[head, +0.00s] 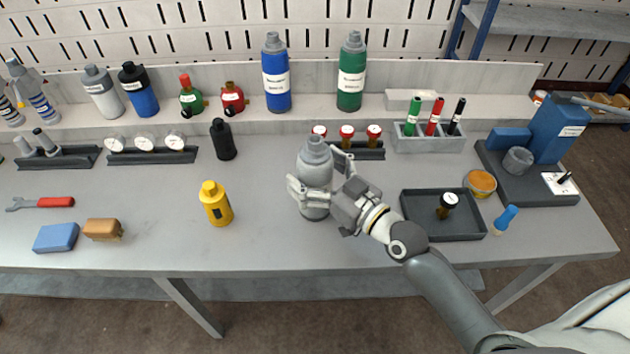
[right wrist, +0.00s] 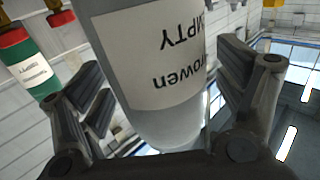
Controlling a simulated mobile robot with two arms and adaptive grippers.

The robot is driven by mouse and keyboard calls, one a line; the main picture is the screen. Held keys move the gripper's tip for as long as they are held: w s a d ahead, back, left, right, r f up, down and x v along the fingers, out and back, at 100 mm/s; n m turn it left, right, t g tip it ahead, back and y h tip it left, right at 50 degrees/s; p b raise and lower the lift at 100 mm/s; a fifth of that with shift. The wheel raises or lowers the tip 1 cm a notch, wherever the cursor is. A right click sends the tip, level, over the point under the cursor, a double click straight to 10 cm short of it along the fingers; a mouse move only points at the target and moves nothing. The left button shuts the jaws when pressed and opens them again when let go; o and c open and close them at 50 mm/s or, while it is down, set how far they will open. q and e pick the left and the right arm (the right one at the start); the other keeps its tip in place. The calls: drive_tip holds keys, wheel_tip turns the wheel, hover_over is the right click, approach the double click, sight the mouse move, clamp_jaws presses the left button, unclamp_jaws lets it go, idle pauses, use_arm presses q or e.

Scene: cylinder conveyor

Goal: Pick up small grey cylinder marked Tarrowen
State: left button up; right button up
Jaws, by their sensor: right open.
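The small grey cylinder (head: 315,165) stands upright on the table in the middle of the head view. My right gripper (head: 322,180) is around it, with one finger on each side, and hides part of its body. In the right wrist view the grey cylinder (right wrist: 160,130) fills the space between the open fingers of my right gripper (right wrist: 155,115). Its white label appears upside down, with "rowen" and "EMPTY" readable. A gap shows between the fingers and the cylinder there. My left gripper is in neither view.
A yellow cylinder (head: 215,204) stands to the left and a black one (head: 223,140) behind it. A dark tray (head: 420,230) lies to the right.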

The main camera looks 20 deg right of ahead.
drive_tip(key=c, duration=1.5)
drive_tip(key=shift+r, duration=0.1)
drive_tip(key=shift+c, duration=0.6)
drive_tip(key=shift+r, duration=0.1)
